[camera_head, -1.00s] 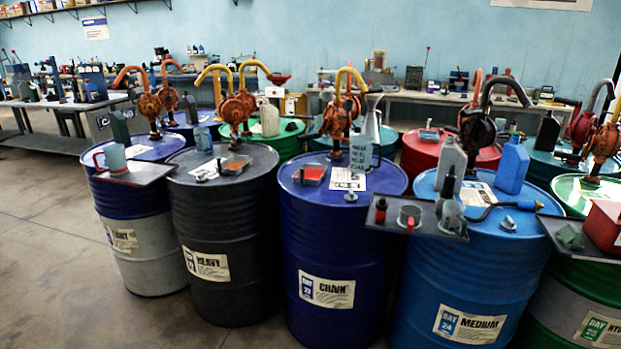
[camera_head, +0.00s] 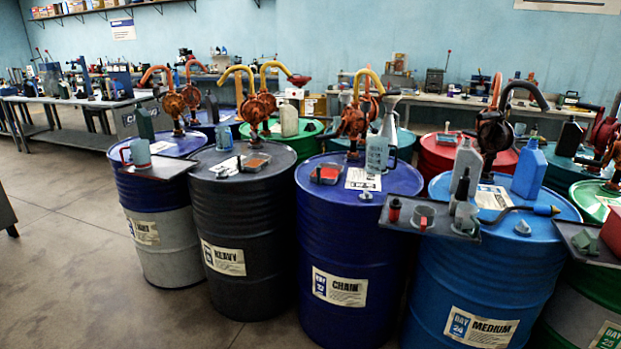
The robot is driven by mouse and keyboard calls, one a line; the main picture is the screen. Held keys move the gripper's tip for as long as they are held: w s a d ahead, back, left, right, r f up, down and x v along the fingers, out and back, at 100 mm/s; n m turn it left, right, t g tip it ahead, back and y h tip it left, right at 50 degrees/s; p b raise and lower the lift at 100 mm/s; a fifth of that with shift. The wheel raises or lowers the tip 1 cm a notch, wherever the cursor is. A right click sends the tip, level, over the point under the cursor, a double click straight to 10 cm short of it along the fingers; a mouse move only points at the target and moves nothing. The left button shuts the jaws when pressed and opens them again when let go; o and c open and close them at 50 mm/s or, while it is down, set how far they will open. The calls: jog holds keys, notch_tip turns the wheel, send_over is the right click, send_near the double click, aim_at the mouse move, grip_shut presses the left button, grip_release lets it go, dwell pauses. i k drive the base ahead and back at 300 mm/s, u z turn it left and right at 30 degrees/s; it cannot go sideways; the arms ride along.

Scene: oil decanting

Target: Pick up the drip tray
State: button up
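Several things look like trays, and I cannot tell which one is the drip tray. A small shallow tray (camera_head: 254,162) with something orange-red in it sits on the black HEAVY drum (camera_head: 243,215). A flat dark grey plate (camera_head: 437,226) juts from the front of the blue MEDIUM drum (camera_head: 490,265), carrying a red-and-black item, a grey cup and a bottle. A similar plate (camera_head: 165,170) lies at the LIGHT drum (camera_head: 160,220). My gripper is not in view.
The drums stand close together in rows with orange hand pumps (camera_head: 356,118) on top. A blue jug (camera_head: 529,170) and a grey bottle (camera_head: 466,163) stand on the MEDIUM drum. Workbenches (camera_head: 75,105) line the back. The floor (camera_head: 70,260) at front left is clear.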

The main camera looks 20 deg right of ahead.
aim_at(327, 173)
jog(key=z, duration=0.7)
jog(key=k, duration=0.2)
jog(key=u, duration=0.25)
jog(key=i, duration=0.15)
jog(key=u, duration=3.95)
jog(key=k, duration=1.85)
jog(key=z, duration=0.05)
